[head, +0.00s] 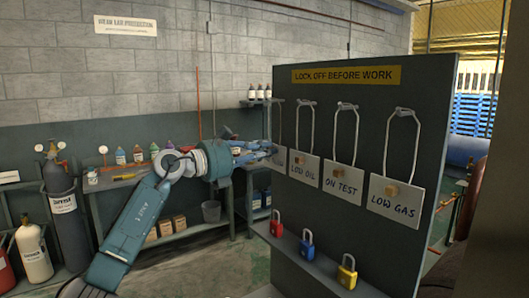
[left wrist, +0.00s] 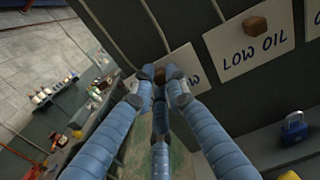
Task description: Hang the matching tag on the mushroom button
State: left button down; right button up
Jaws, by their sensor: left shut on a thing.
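My left gripper (head: 271,149) is shut on the brown block of the leftmost white tag (left wrist: 186,60) at the board. Its fingers hide most of that tag's lettering; a final "W" shows in the left wrist view. The tag still sits close against the dark board, under its wire loop (head: 283,122). To its right hang the LOW OIL tag (head: 303,170), the ON TEST tag (head: 342,184) and the LOW GAS tag (head: 396,207), each with a wire loop and a brown block. I see no mushroom button in either view. My right gripper is not in view.
The upright board (head: 350,125) carries a yellow "Lock off before work" sign (head: 346,76). Red, blue and yellow padlocks (head: 347,274) are on its lower ledge. A bench (head: 185,232) with bottles and gas cylinders (head: 62,210) stand behind my left arm.

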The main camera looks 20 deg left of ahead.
pick_arm(q)
jog(key=shift+r, duration=0.1)
notch_tip(320, 180, up, 3)
jog(key=p, duration=0.2)
jog(key=shift+p, duration=0.4)
jog(key=shift+a, duration=0.1)
jog(key=b+v, duration=0.4)
jog(key=v, duration=0.4)
jog(key=shift+s, duration=0.25)
dwell(0.3)
dwell(0.4)
